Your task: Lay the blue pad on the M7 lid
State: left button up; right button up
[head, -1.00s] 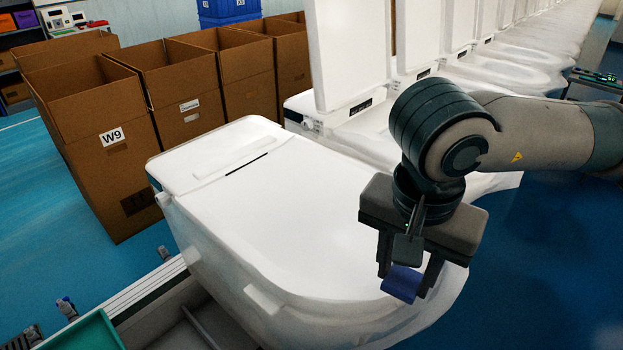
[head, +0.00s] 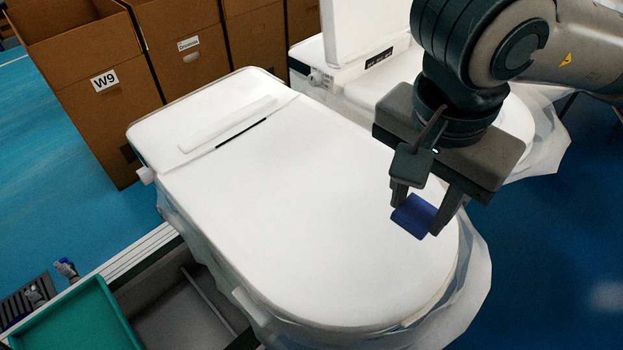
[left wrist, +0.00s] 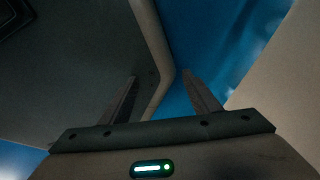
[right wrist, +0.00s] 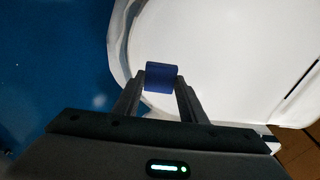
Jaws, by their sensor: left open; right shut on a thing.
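The blue pad (head: 415,216) is held between the fingers of my right gripper (head: 424,205), which is shut on it. The pad hangs over the front right part of the closed white toilet lid (head: 290,210); whether it touches the lid I cannot tell. In the right wrist view the pad (right wrist: 161,78) sits at the fingertips with the white lid (right wrist: 220,60) beyond it. My left gripper (left wrist: 160,95) is open and empty in the left wrist view, away from the lid. No M7 label is readable.
A cardboard box marked W9 (head: 90,95) stands at the back left. Another toilet (head: 375,85) with a raised lid stands behind. A green tray (head: 75,320) lies at the lower left. Loose clear wrap (head: 470,290) hangs around the lid's edge. Most of the lid is bare.

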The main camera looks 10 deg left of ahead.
jog(key=w+a+f+p, duration=0.2)
jog(key=a, duration=0.1)
jog(key=p, duration=0.3)
send_over(348, 212)
jog(key=s, duration=0.1)
notch_tip(348, 212, down, 4)
jog(key=shift+d+f, duration=0.1)
jog(key=shift+w+a+f, duration=0.3)
jog(key=shift+w+f, duration=0.05)
jog(key=shift+f, duration=0.05)
pick_arm(q)
jog(key=shift+g, duration=0.4)
jog(key=r, duration=0.1)
jog(key=s+r, duration=0.1)
jog(key=r, duration=0.1)
jog(key=s+r, duration=0.1)
jog(key=shift+s+a+r, duration=0.15)
jog(key=shift+a+r, duration=0.1)
jog(key=shift+a, duration=0.15)
pick_arm(e)
notch_tip(348, 212, down, 3)
jog(key=shift+f+p, duration=0.1)
jog(key=shift+p, duration=1.15)
jog(key=shift+f, duration=0.45)
pick_arm(q)
notch_tip(348, 212, up, 2)
jog(key=shift+r, duration=0.2)
